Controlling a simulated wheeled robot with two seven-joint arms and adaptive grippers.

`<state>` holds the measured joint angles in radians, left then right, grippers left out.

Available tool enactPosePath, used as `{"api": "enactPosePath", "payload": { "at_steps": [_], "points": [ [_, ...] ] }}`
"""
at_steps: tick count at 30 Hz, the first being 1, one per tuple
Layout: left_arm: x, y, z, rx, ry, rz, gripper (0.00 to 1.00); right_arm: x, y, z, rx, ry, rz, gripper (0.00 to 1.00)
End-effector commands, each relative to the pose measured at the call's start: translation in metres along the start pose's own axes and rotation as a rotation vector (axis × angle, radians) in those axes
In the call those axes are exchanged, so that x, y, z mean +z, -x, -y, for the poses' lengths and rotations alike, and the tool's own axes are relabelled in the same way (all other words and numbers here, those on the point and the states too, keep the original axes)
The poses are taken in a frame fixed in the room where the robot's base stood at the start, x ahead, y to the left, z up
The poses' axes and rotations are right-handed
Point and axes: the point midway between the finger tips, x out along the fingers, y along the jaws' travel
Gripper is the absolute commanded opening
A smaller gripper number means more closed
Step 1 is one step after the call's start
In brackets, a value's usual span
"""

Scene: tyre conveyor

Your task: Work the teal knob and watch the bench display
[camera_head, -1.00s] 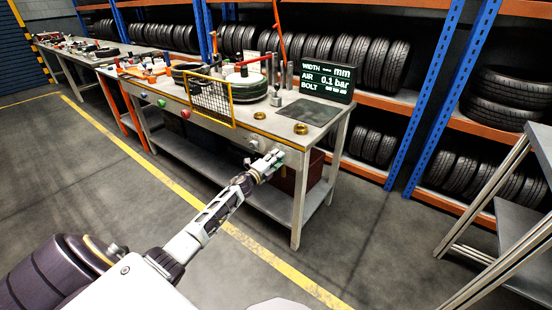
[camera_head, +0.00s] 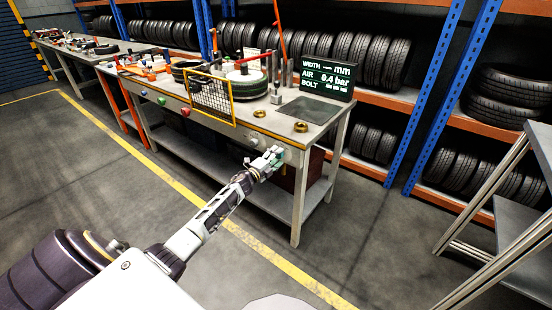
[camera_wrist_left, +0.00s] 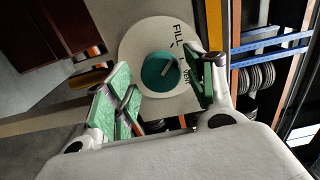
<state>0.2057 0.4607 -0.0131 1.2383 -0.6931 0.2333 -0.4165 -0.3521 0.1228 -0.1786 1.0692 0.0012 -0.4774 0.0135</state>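The teal knob (camera_wrist_left: 153,76) sits on a round pale dial plate (camera_wrist_left: 140,38) marked "FILL", with a second word partly hidden. The knob has a light pointer mark. My left gripper (camera_head: 274,156) is at the right end of the bench front, where it hides the knob in the head view. In the left wrist view its green-padded fingers (camera_wrist_left: 166,84) stand apart on either side of the knob, with gaps visible. The bench display (camera_head: 327,78) reads WIDTH with dashes, AIR 0.4 bar, and a small unreadable BOLT line. My right gripper is not in view.
The bench (camera_head: 294,222) carries a yellow mesh guard (camera_head: 211,99), a drum-like fixture (camera_head: 248,84) and brass rings (camera_head: 301,127). Green and red buttons sit on its front. Tyre racks stand behind; a metal shelf frame (camera_head: 500,200) is at right. The floor before the bench is clear.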

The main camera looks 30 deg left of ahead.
Motion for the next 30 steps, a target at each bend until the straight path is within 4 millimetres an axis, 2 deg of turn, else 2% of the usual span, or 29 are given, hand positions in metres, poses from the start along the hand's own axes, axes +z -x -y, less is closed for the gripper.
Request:
{"api": "enactPosePath", "payload": {
  "at_steps": [16, 30],
  "points": [
    [0.0, 0.004, 0.001, -0.002, -0.002, -0.001, 0.6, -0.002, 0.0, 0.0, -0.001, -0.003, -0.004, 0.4],
    [0.0, 0.033, 0.0, -0.001, -0.001, -0.001, 0.6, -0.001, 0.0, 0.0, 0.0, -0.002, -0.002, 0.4]
  ]
}}
